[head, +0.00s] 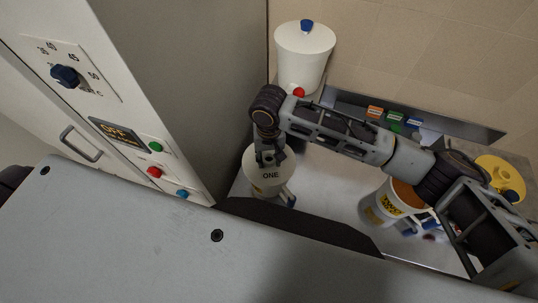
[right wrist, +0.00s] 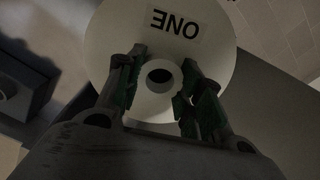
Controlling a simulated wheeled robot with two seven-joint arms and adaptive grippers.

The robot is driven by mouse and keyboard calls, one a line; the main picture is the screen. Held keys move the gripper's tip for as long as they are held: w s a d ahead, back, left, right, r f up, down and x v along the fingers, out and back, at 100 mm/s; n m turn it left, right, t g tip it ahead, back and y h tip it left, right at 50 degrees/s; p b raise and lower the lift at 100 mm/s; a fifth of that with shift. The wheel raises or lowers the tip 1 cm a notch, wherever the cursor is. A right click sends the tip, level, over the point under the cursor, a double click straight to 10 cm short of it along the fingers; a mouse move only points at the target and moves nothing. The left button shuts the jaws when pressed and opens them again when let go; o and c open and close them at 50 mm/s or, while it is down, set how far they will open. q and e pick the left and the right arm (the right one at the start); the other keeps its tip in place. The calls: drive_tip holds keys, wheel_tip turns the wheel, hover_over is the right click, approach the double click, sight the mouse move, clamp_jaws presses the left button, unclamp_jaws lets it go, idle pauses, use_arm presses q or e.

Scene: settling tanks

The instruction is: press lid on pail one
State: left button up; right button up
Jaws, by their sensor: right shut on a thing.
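A round white lid marked ONE (head: 271,176) is at pail one's place, left of centre in the head view. The lid (right wrist: 110,45) fills the upper middle of the right wrist view, its round knob (right wrist: 160,74) towards me. My right gripper (head: 268,158) comes down over the lid from above and is shut on the knob, one finger on each side (right wrist: 160,88). The lid hides most of the pail under it. I cannot tell whether the lid is fully seated. My left gripper is not in view.
A cabinet (head: 170,100) with buttons and an OFF display stands close on the left. A white tank (head: 303,58) with a red tap is behind. An open pail (head: 372,212) and a yellow lid (head: 488,166) are on the right. Coloured blocks (head: 394,116) line the back.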

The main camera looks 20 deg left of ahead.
drive_tip(key=shift+f+p, duration=0.3)
drive_tip(key=shift+p, duration=0.65)
idle(1.5)
drive_tip(key=shift+f, duration=0.25)
idle(0.9)
drive_tip(key=o, duration=1.1)
drive_tip(key=shift+o, duration=0.2)
drive_tip(key=o, duration=0.4)
drive_tip(key=shift+r, duration=0.2)
drive_tip(key=shift+r, duration=3.3)
